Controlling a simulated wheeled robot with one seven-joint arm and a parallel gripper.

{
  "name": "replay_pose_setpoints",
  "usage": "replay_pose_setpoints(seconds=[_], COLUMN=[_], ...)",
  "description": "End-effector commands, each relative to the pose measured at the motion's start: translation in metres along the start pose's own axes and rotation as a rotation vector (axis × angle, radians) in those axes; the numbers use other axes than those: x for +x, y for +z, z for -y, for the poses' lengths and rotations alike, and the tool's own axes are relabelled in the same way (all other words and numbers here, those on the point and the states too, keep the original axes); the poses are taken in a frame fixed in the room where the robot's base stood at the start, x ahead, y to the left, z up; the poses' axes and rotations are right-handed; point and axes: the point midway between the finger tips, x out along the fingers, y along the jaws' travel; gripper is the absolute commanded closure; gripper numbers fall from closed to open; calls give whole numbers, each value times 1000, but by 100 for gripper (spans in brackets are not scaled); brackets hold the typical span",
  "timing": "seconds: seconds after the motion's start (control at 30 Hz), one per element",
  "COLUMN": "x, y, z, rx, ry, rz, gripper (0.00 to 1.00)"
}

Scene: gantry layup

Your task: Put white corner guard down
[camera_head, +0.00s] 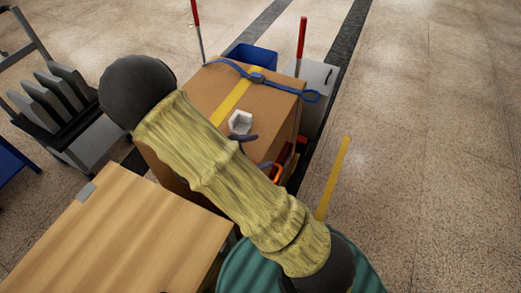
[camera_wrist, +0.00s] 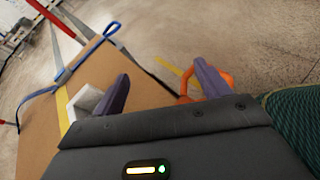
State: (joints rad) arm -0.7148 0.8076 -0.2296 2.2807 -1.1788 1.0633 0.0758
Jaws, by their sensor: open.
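The white corner guard (camera_head: 240,122) sits on top of a large brown cardboard box (camera_head: 205,92), beside the yellow tape stripe. It also shows in the wrist view (camera_wrist: 84,103), just left of my gripper's left finger and partly hidden by it. My gripper (camera_wrist: 163,92) is open, with its two purple fingers apart and nothing between them. I cannot tell whether the left finger touches the guard.
A blue strap (camera_head: 257,78) with a buckle crosses the box top. An orange ring-shaped thing (camera_wrist: 208,84) is beyond the right finger. A wooden table (camera_head: 120,235) stands at lower left, and a blue bin (camera_head: 252,55) is behind the box. Open floor lies to the right.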

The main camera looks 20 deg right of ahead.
Motion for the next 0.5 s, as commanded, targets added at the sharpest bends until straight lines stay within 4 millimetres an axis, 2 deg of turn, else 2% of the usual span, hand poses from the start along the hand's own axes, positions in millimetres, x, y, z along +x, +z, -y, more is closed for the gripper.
replay_pose_setpoints(seconds=[0.1, 0.2, 0.33, 0.5], x=[6, 5, -4, -20], y=[13, 19, 25, 33], z=[29, 48, 67, 76], rx=[149, 280, 466, 735], ry=[-195, -341, -511, -695], rz=[-126, -231, -364, -532], gripper=[25, 25, 25, 25])
